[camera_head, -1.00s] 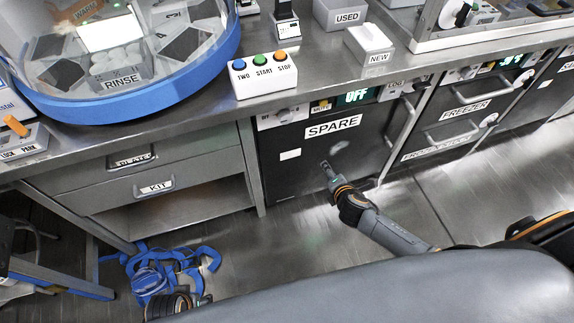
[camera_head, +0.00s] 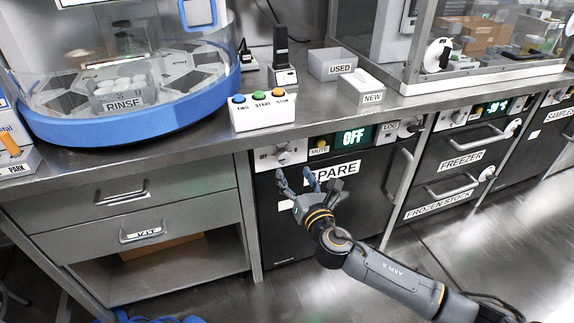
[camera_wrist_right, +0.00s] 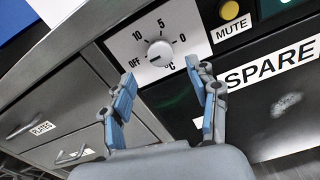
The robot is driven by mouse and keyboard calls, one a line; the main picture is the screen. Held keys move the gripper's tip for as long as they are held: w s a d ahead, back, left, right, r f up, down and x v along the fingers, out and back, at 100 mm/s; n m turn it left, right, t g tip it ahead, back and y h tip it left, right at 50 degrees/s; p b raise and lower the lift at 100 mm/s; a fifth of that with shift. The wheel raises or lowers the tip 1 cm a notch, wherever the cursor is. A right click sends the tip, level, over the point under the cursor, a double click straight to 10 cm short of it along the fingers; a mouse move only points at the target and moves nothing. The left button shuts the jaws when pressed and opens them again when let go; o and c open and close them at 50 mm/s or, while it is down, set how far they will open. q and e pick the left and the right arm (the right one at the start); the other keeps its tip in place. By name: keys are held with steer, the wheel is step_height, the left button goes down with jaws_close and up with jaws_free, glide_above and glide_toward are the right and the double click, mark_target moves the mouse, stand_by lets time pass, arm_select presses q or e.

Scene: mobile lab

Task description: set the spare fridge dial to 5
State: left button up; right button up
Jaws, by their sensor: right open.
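The spare fridge (camera_head: 330,215) is a dark door under the bench, labelled SPARE (camera_head: 338,170). Its dial (camera_head: 283,154) is a round grey knob on a white plate, at the left of its control strip. In the right wrist view the dial (camera_wrist_right: 160,53) has marks OFF, 10, 5 and 0 °C around it; its exact pointing is hard to tell. The fridge's display (camera_head: 355,137) reads OFF. My right gripper (camera_head: 296,177) is open and empty, just below the dial in the picture. Its fingers (camera_wrist_right: 160,76) straddle the space below the knob, apart from it. My left gripper is out of view.
A MUTE button (camera_wrist_right: 229,10) is right of the dial and a LOG knob (camera_head: 405,128) is farther right. The fridge's vertical handle (camera_head: 402,178) stands out at the right. Drawers (camera_head: 135,205) are at the left. The bench edge overhangs the strip.

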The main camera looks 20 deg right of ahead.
mark_target(285, 159)
steer(key=w+b, duration=0.1)
steer(key=w, duration=0.5)
steer(key=shift+w+a, duration=0.15)
steer(key=shift+w, duration=0.05)
steer(key=shift+c, duration=0.3)
steer(key=c, duration=1.1)
